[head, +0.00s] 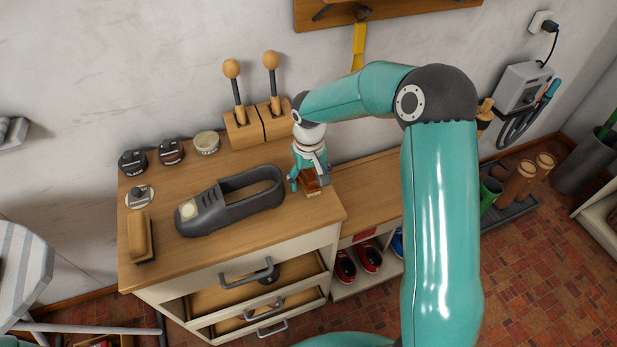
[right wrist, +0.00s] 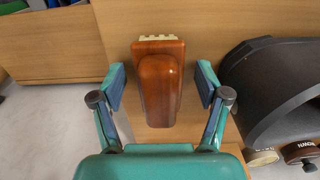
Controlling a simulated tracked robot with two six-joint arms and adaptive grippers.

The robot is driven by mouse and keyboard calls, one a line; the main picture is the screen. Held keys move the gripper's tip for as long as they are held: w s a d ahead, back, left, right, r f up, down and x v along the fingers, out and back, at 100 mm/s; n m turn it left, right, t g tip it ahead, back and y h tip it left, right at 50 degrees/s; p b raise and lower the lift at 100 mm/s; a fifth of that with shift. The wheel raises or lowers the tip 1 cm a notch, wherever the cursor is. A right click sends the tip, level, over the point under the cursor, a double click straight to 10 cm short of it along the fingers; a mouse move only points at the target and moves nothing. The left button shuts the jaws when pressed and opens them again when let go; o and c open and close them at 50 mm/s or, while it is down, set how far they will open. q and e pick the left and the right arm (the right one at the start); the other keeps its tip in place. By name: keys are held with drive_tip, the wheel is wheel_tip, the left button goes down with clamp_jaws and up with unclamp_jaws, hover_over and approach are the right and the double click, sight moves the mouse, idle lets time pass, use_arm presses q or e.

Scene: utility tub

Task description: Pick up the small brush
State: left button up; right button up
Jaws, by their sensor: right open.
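The small brush (right wrist: 158,85) has a glossy red-brown wooden back and a strip of pale bristles at its far end. It lies on the wooden top of the cabinet, near the right edge, and shows in the head view (head: 312,187) partly covered by my right gripper. My right gripper (right wrist: 161,82) is open, with one finger on each side of the brush and a visible gap on both sides. It points down at the cabinet top in the head view (head: 309,182). My left gripper is not in view.
A grey shoe (head: 232,200) lies just left of the brush. A larger tan brush (head: 138,233), polish tins (head: 171,152) and two wooden blocks with knobbed sticks (head: 257,125) share the cabinet top (head: 270,228). A lower bench (head: 370,190) with shoes beneath stands to the right.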

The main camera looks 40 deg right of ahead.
sight(309, 172)
drive_tip(key=c, duration=1.4)
drive_tip(key=shift+r, duration=0.1)
wheel_tip(309, 172, up, 20)
drive_tip(key=shift+f, duration=0.1)
drive_tip(key=o, duration=0.7)
drive_tip(key=c, duration=0.4)
